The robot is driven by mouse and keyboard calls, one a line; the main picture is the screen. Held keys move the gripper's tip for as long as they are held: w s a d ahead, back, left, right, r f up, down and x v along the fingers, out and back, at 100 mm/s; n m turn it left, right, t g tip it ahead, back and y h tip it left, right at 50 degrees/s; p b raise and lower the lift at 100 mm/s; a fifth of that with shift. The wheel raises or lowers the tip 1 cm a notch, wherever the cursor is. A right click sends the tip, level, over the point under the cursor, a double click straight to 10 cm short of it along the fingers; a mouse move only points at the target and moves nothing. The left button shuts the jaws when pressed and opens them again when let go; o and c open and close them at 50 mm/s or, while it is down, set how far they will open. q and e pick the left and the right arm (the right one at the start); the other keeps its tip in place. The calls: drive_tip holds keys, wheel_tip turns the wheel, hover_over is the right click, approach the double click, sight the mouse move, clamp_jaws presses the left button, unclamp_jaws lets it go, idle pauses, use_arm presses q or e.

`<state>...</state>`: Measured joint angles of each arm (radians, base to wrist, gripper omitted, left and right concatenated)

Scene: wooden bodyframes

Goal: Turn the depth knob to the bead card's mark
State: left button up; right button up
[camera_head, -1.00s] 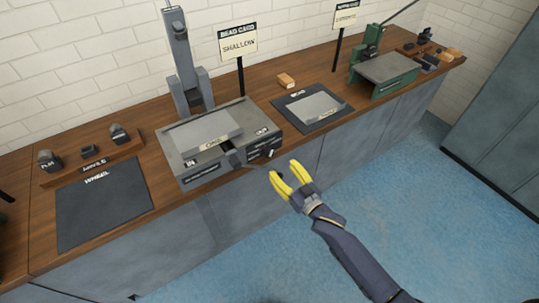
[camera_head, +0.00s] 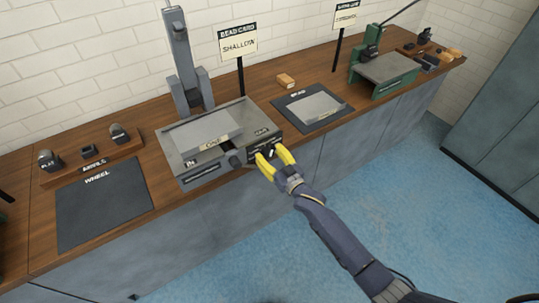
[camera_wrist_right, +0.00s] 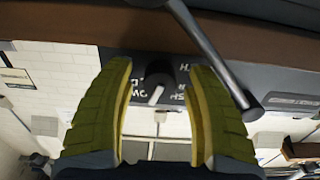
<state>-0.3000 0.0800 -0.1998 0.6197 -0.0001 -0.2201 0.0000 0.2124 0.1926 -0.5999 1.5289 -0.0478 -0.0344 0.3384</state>
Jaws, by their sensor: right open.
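The bead card (camera_head: 238,41) stands on a post behind the machine and reads SHALLOW. The depth knob is on the front right of the grey bead machine (camera_head: 190,168). In the right wrist view the knob (camera_wrist_right: 159,76) is dark and round with a pale pointer, on a black plate with partly hidden white lettering. My right gripper (camera_head: 270,153) is open at the machine's front, its yellow fingers on either side of the knob. In the wrist view the fingers (camera_wrist_right: 158,72) show gaps to the knob. My left gripper is out of view.
A grey lever (camera_wrist_right: 215,55) runs close beside the knob in the wrist view. A sheet on a dark mat (camera_head: 318,106) lies to the right, before a green machine (camera_head: 386,68). A wheel mat (camera_head: 103,202) and anvil rack (camera_head: 92,165) are at left.

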drive_tip(key=shift+o, duration=0.3)
clamp_jaws()
drive_tip(key=shift+f+n, duration=0.1)
drive_tip(key=shift+n, duration=1.7)
